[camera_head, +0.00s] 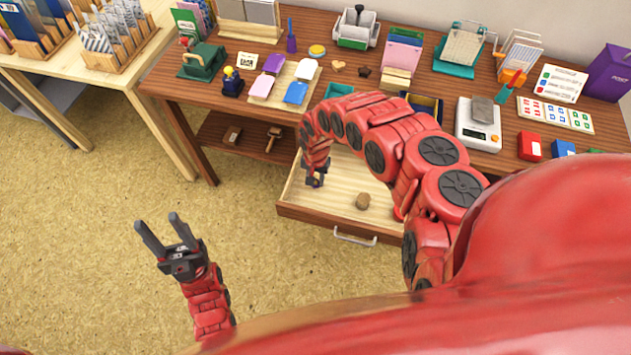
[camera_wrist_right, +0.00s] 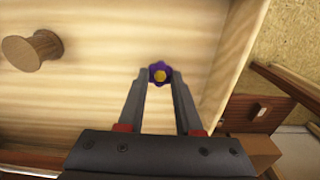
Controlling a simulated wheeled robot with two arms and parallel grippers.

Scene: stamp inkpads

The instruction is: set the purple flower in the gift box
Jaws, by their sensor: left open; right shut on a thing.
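The purple flower (camera_wrist_right: 159,74), with a yellow centre, is between the fingertips of my right gripper (camera_wrist_right: 158,84) in the right wrist view. The jaws are shut on it, over the pale floor of the open drawer. In the head view my right gripper (camera_head: 315,181) points down into the drawer's left part, and the flower is barely visible there. I cannot tell for sure which container is the gift box; a dark blue open box (camera_head: 431,103) and a teal box (camera_head: 338,90), partly behind my right arm, stand on the table. My left gripper (camera_head: 159,229) is open and empty over the floor.
The drawer (camera_head: 297,190) is pulled out from the table. The tabletop is crowded, with a scale (camera_head: 478,128) and a purple box (camera_head: 608,74) at right.

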